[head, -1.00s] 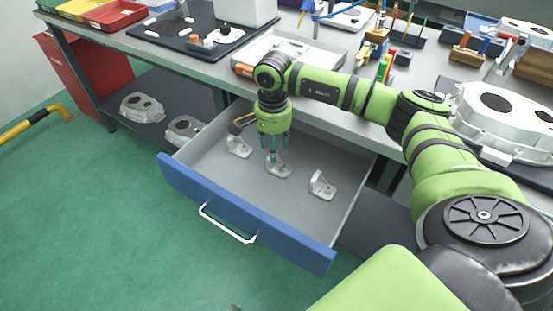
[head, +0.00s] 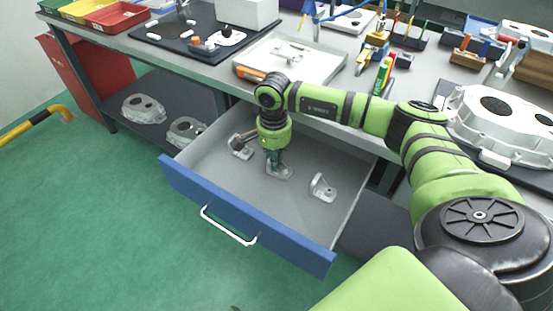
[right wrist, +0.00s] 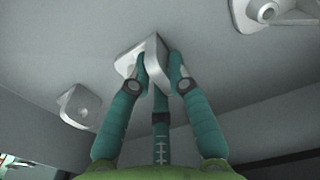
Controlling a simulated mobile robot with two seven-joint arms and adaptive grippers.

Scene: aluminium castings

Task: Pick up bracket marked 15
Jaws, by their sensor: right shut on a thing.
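Three light grey metal brackets stand in the open drawer: a left one (head: 239,152), a middle one (head: 283,172) and a right one (head: 322,188). My right gripper (head: 274,164) points down into the drawer and is shut on the middle bracket. In the right wrist view its teal fingers (right wrist: 160,68) close on the upright plate of that bracket (right wrist: 130,62), which appears to rest on the drawer floor. The other two brackets (right wrist: 80,106) (right wrist: 272,10) stand apart from the fingers. I cannot read a number on any bracket. My left gripper is out of view.
The blue-fronted drawer (head: 240,222) is pulled out below the grey bench, its walls around the brackets. A white tray (head: 325,72) lies on the bench above. Large castings (head: 143,108) sit on the lower shelf. The drawer floor at the front is clear.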

